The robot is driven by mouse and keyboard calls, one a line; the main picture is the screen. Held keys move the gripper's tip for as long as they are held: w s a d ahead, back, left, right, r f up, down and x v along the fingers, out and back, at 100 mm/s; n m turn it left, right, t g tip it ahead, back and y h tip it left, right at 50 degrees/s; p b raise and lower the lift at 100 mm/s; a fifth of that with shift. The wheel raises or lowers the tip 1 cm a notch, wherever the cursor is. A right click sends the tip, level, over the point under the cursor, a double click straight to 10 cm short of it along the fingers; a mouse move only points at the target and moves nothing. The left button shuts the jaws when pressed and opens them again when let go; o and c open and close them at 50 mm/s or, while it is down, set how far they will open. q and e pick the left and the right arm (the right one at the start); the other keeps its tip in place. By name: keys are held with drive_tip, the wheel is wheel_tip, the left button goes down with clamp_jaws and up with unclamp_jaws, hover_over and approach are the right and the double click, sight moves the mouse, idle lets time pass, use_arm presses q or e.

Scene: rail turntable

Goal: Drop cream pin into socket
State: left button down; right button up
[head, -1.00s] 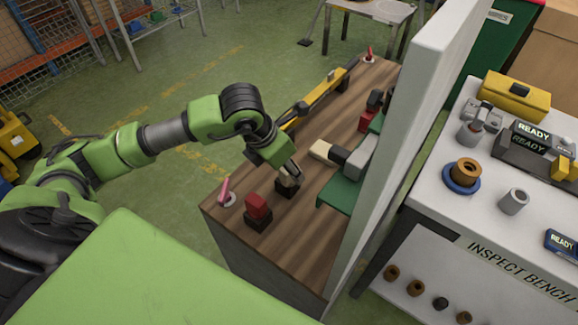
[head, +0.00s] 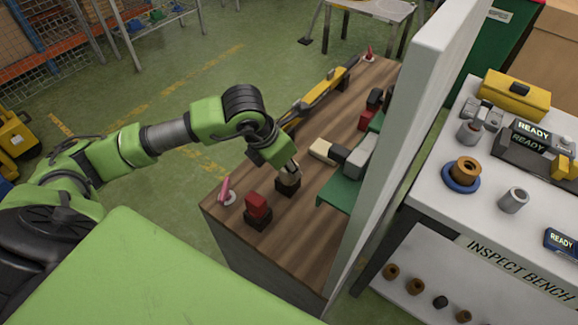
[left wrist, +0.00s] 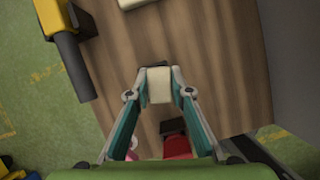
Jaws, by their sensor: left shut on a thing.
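My left gripper (head: 291,168) points down over a dark socket block (head: 287,186) on the brown wooden bench top (head: 318,205). In the left wrist view its two fingertips (left wrist: 158,90) are closed on the sides of a cream pin (left wrist: 159,86), seen end-on. The fingers and the arm hide most of the pin in the head view. I cannot tell whether its lower end is inside the socket or just above it. My right gripper is not in view.
A red block (head: 257,205) on a dark base and a pink pin (head: 224,188) stand near the bench's front edge. A cream-ended grey fixture (head: 345,157) on a green plate lies right. A yellow bar (head: 322,92) runs behind. A pale wall (head: 412,130) bounds the right.

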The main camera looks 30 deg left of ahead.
use_arm(q)
drive_tip(key=shift+r, duration=0.65)
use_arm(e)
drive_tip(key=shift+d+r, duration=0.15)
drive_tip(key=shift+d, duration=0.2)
use_arm(q)
drive_tip(key=shift+r, duration=0.1)
drive_tip(key=shift+r+p, duration=1.05)
drive_tip(key=shift+r, duration=0.65)
drive_tip(key=shift+r+p, duration=0.6)
drive_tip(key=shift+r, duration=0.7)
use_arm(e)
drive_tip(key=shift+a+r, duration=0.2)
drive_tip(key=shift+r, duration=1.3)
use_arm(q)
drive_tip(key=shift+r, duration=0.1)
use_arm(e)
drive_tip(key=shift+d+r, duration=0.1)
use_arm(q)
drive_tip(key=shift+r+p, duration=1.4)
drive_tip(key=shift+r, duration=1)
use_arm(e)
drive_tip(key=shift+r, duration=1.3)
